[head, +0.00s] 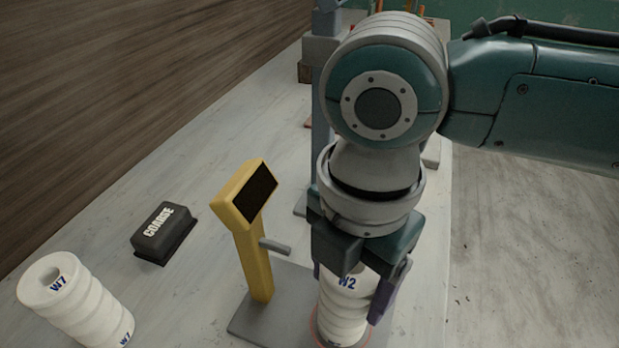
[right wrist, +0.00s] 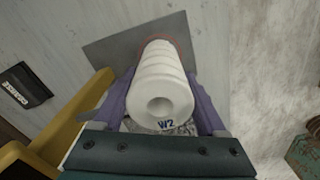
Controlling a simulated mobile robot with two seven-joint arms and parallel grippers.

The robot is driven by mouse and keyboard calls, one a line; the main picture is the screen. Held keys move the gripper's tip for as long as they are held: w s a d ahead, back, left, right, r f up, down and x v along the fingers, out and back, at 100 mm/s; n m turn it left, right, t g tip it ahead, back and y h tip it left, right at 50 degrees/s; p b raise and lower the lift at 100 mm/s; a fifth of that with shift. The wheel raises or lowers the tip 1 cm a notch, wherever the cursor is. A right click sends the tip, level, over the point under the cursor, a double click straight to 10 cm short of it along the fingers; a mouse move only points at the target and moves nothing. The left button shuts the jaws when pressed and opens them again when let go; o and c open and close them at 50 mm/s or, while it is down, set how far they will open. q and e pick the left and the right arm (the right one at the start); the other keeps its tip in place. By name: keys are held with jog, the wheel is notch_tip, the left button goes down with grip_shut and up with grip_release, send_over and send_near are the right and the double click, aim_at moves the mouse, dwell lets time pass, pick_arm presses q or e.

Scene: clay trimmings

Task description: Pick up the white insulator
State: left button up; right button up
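A white ribbed insulator marked W2 (head: 343,302) is between the fingers of my right gripper (head: 352,290). It also shows in the right wrist view (right wrist: 161,92), end-on, with a round hole in its top. The purple fingers lie close along both sides and appear shut on it. It is upright over a reddish ring on the grey plate (head: 262,309); I cannot tell whether its base is lifted. A second white ribbed insulator, marked W7 (head: 82,303), is at the lower left, apart from the gripper. My left gripper is not in view.
A yellow post with a dark display (head: 252,218) stands at the plate, just left of my right gripper. A black block marked COARSE (head: 163,232) lies further left on the pale table (head: 150,290). My right arm hides part of the table behind.

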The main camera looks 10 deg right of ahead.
grip_shut()
dwell(0.3)
jog(key=shift+r, duration=0.1)
